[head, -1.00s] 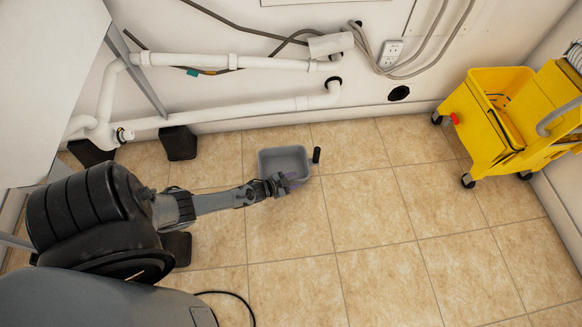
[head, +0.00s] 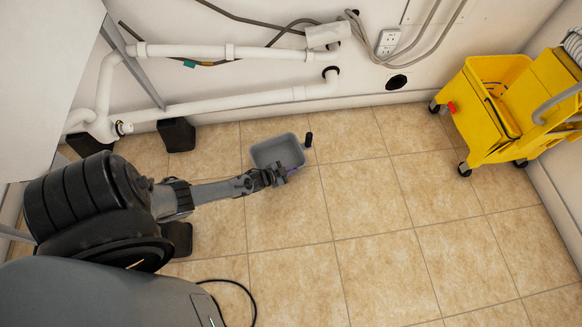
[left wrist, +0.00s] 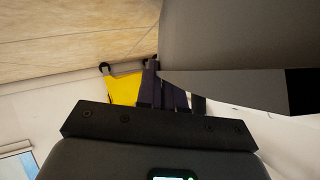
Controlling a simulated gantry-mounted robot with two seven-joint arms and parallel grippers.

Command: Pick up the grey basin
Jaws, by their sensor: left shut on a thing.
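The grey basin (head: 268,152) is a small open tray with a short black handle (head: 308,139) at its right. It is at the tiled floor near the back wall and sits turned in the head view. In the left wrist view the basin (left wrist: 235,38) fills the upper right, beside the purple-grey fingers (left wrist: 162,90). Whether the basin's underside is clear of the floor I cannot tell. My right gripper is not in view.
A yellow mop wringer bucket (head: 495,110) on wheels stands at the right by the wall. White pipes (head: 230,108) run along the back wall at left. Black blocks (head: 177,135) stand under them. The floor (head: 380,240) between is clear.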

